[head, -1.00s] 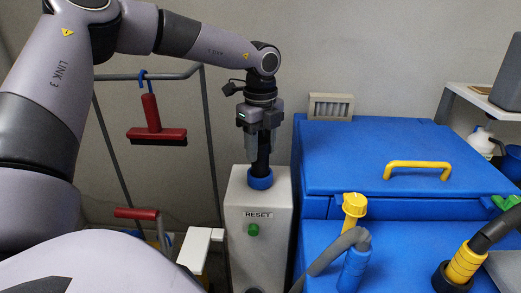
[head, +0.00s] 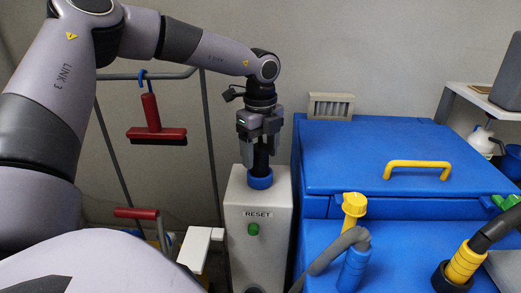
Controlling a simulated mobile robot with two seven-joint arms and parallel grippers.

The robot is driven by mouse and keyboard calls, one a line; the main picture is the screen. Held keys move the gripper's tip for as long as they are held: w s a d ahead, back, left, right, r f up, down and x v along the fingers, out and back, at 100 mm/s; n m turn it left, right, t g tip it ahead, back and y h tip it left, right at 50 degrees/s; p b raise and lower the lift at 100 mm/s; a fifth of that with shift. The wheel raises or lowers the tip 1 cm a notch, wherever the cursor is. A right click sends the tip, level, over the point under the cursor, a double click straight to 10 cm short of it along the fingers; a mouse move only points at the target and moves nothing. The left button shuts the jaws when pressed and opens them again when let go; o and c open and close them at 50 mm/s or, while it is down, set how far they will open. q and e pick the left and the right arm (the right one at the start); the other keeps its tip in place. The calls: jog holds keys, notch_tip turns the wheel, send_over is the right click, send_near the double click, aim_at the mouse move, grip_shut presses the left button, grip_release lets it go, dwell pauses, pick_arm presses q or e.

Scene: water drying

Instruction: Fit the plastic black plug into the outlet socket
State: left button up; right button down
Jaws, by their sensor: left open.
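The black plug (head: 261,159) stands upright in the blue ring-shaped outlet socket (head: 260,179) on top of the white box. Its lower end is hidden inside the blue ring, so I cannot tell how deep it sits. My left gripper (head: 261,160) points straight down above the socket. Its fingers are open, one on each side of the plug. My right gripper is not in view.
The white box (head: 238,269) has a RESET label and a green button (head: 253,230). A blue machine (head: 340,165) with a yellow handle (head: 418,164) stands to the right. A grey hose (head: 335,250) crosses in front. A red squeegee (head: 155,134) hangs at the left.

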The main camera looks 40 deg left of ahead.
pick_arm(q)
notch_tip(320, 180, up, 12)
dwell(0.4)
jog(key=shift+s, duration=0.1)
dwell(0.4)
